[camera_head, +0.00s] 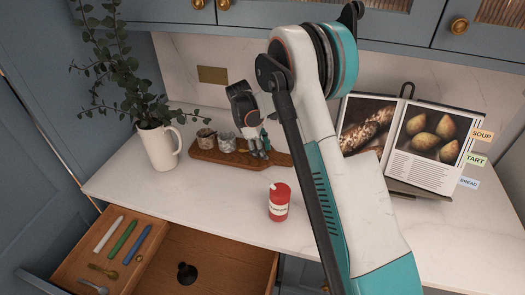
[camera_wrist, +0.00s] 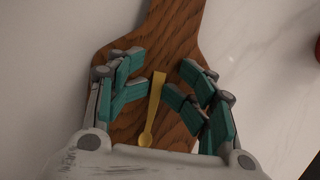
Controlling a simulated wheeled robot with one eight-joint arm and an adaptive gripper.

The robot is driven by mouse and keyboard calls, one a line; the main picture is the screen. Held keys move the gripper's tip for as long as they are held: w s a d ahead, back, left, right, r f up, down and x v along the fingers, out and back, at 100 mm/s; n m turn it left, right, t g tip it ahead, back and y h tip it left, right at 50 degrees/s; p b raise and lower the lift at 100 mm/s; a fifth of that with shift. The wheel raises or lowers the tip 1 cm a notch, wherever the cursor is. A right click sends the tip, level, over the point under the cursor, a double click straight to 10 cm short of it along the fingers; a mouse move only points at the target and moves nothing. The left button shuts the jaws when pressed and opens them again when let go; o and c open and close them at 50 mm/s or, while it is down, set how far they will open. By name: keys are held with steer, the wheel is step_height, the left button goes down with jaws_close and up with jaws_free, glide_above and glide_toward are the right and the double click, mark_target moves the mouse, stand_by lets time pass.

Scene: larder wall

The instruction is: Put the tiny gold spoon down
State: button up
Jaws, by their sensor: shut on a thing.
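The tiny gold spoon (camera_wrist: 154,100) is between the fingertips of my gripper (camera_wrist: 157,89) in the wrist view, its bowl toward the palm. My gripper is shut on it. Behind the spoon in that view is the wooden board (camera_wrist: 173,30). In the head view my gripper (camera_head: 260,152) is over the right part of the wooden board (camera_head: 202,155) on the counter. The spoon cannot be made out there. Whether the spoon touches the board cannot be told.
Two small jars (camera_head: 226,141) stand on the board. A white jug of leaves (camera_head: 160,147) is left, a red-labelled jar (camera_head: 279,203) in front, an open cookbook (camera_head: 428,135) right. The open drawer (camera_head: 215,255) holds coloured sticks, spoons and a dark round thing (camera_head: 187,273).

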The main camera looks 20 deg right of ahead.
steer(key=shift+w+a+f, duration=0.1)
steer(key=shift+a, duration=0.05)
steer(key=shift+w+r+p, duration=0.15)
steer(key=shift+r+p, duration=0.45)
steer(key=shift+p, duration=0.1)
steer(key=p+v, duration=0.2)
steer(key=v, duration=1)
